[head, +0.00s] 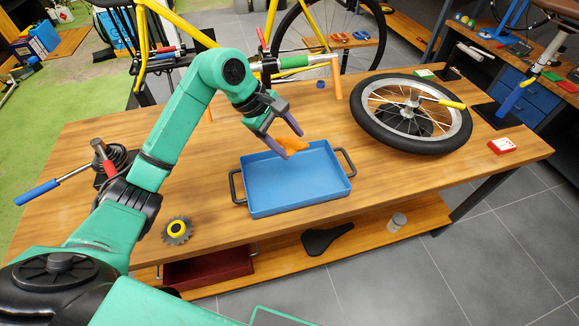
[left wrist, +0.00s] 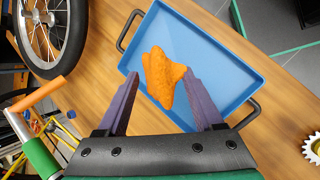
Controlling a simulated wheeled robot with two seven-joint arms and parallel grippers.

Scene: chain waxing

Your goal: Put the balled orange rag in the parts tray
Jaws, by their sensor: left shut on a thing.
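The balled orange rag (head: 294,144) is between the purple fingers of my left gripper (head: 292,146), which is shut on it. The rag also shows in the left wrist view (left wrist: 162,77), lumpy and bright orange, with the fingers at its two sides. The blue parts tray (head: 262,205) lies on the wooden bench, with a dark handle at each end. The rag is over the far part of the tray. I cannot tell exactly how high it is above the floor of the tray. My right gripper is not in view.
A spoked wheel with a black tyre (head: 358,116) lies on the bench right of the tray. A toothed sprocket (head: 177,230) lies to the left, near the front edge. A small red and white box (head: 502,146) sits at the right end. The tray looks otherwise empty.

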